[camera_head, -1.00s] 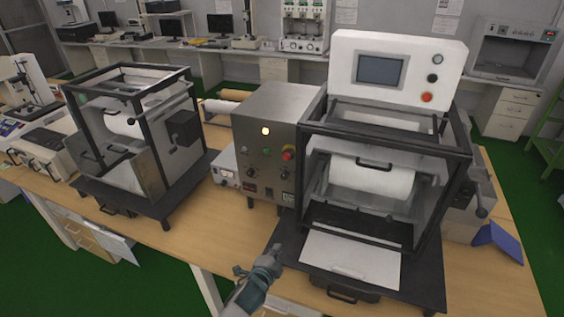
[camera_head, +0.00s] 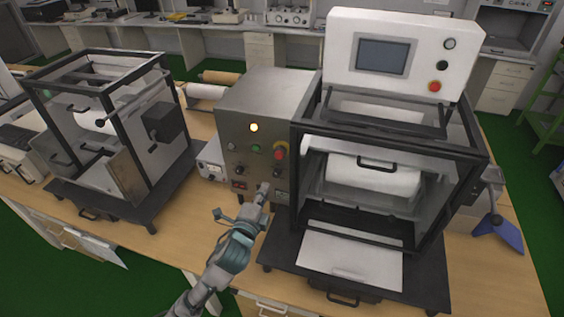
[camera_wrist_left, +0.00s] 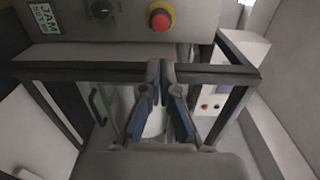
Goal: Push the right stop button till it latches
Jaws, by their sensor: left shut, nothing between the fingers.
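A red stop button with a yellow collar (camera_head: 280,153) is on the front of the grey control box, at its right side. It also shows large near the top of the left wrist view (camera_wrist_left: 160,17). A second red button (camera_head: 435,86) is on the white screen panel farther right. My left gripper (camera_head: 264,188) is in front of the control box, below the yellow-collared button and apart from it. Its fingertips (camera_wrist_left: 160,66) are together with nothing between them. My right gripper is not in view.
The grey control box (camera_head: 240,105) also carries a lit yellow lamp (camera_head: 254,127), a green button (camera_head: 256,149) and dark knobs. The black-framed machine (camera_head: 470,150) stands close to its right. Another framed machine (camera_head: 105,90) is at left. Bare table lies in front of the box.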

